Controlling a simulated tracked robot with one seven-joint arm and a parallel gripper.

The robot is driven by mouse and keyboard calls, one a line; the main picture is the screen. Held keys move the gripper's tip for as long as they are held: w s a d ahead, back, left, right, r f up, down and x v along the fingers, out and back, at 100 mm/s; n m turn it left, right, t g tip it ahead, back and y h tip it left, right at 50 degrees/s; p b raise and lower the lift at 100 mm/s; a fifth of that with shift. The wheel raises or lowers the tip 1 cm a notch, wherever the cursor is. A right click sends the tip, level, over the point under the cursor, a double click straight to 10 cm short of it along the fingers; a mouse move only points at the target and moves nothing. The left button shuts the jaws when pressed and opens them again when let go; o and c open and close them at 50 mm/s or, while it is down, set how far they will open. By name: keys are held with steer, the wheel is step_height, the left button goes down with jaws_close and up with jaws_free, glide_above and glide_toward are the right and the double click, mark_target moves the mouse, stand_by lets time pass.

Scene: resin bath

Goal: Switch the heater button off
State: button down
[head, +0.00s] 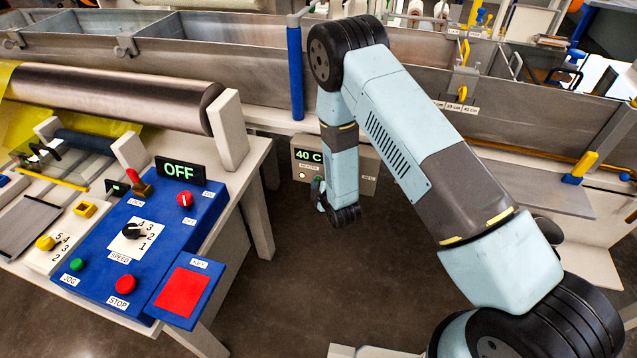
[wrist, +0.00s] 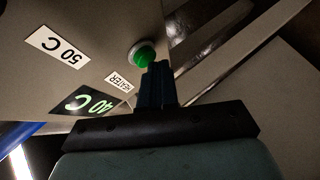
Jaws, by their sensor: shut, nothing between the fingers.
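The heater button (wrist: 144,55) is a round green button in a pale ring on the grey heater panel (head: 367,180). In the wrist view a "HEATER" label (wrist: 119,82) sits just below and left of it. My gripper (wrist: 157,66) is shut and empty, with its dark fingertips overlapping the button's lower right edge in the picture. I cannot tell whether they touch it. In the head view my arm covers part of the panel, and the gripper is small and low in front of it. The display (head: 308,155) reads 40 C.
A "50 C" label (wrist: 58,47) is on the panel. A blue control console (head: 150,235) with an OFF display stands on the table at left. A blue post (head: 296,75) rises at the metal bath's (head: 235,65) near side. The floor between table and panel is clear.

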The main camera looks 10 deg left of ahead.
steer(key=shift+w, duration=0.15)
stand_by(0.5)
steer(key=shift+w+r, duration=0.1)
steer(key=shift+w, duration=0.25)
steer(key=shift+s, duration=0.45)
stand_by(0.4)
steer(key=shift+s+a, duration=0.2)
steer(key=shift+s, duration=2.75)
